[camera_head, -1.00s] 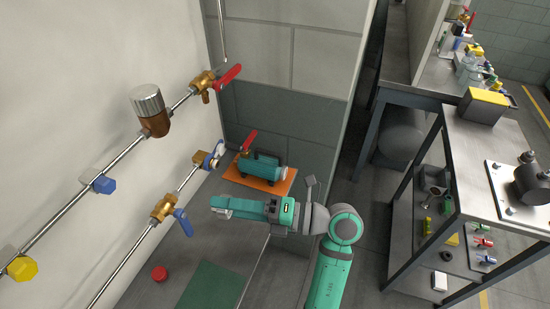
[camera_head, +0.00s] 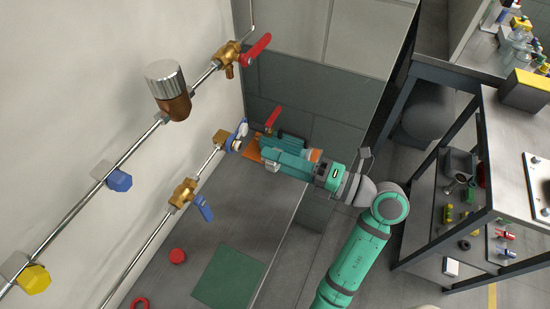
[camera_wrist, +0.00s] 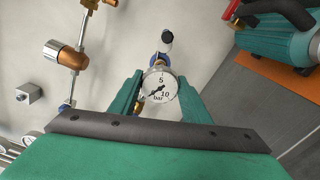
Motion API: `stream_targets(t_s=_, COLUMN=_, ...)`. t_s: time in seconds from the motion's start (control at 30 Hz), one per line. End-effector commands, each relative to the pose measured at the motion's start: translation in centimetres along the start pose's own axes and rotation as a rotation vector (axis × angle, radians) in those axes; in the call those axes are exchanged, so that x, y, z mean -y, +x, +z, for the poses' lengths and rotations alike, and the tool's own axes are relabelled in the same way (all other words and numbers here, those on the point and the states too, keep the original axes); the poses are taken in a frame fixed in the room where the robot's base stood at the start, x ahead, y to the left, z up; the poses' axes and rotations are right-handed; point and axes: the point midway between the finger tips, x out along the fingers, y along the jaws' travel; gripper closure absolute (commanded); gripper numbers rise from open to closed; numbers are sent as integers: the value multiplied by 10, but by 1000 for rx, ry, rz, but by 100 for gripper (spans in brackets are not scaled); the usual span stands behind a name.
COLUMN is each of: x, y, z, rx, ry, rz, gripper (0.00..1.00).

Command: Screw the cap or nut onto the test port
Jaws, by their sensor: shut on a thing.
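My gripper (camera_head: 265,150) reaches left across the bench to the end of the lower wall pipe. The blue and white fitting on the pipe end (camera_head: 239,134) is close to my fingertips. I cannot tell whether the gauge touches it. The thread is hidden.
A teal pump (camera_wrist: 278,38) stands on an orange mat (camera_wrist: 274,84) next to the fingers. A brass valve with a blue handle (camera_head: 184,193) is on the lower pipe. A red cap (camera_head: 177,256) lies on the bench near a green mat (camera_head: 228,277).

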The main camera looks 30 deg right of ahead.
Motion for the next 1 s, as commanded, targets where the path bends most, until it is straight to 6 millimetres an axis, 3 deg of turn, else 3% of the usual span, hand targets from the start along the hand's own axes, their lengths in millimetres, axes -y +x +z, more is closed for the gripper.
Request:
stream_targets(t_s=0.17, x=0, y=8, z=-2, rx=-3, ry=0, rz=2, gripper=84)
stream_targets(t_s=0.53, x=-2, y=44, z=-5, rx=-15, ry=0, rz=6, gripper=84)
stream_targets(t_s=1.0, x=-1, y=54, z=-4, rx=-12, ry=0, rz=4, gripper=84)
